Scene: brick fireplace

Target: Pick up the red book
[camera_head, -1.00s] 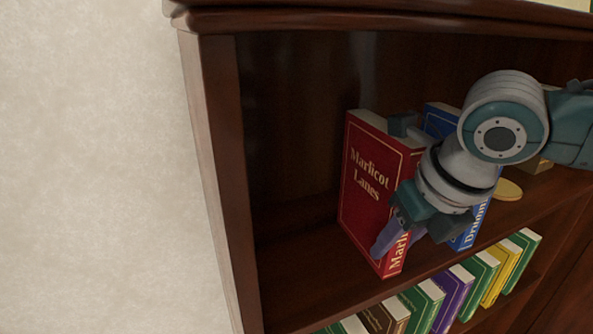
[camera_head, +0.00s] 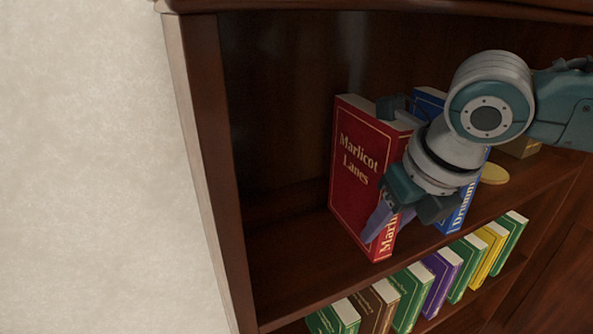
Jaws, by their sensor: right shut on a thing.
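The red book (camera_head: 358,170), lettered "Marlicot Lanes", stands upright on the upper shelf (camera_head: 290,285) of a dark wooden bookcase. My right gripper (camera_head: 385,165) comes in from the right and is shut on the red book near its spine and top edge. One finger shows at the front by the spine, and part of the other shows behind the top of the book. The gripper hides part of the book's right side. Whether the book's bottom touches the shelf is hard to tell. My left gripper is not in view.
A blue book (camera_head: 457,212) stands just right of the red book, partly behind my right gripper. A round gold object (camera_head: 494,173) lies farther right. Several green, purple, yellow and brown books fill the lower shelf. The upper shelf is clear left of the red book, up to the bookcase side (camera_head: 212,170).

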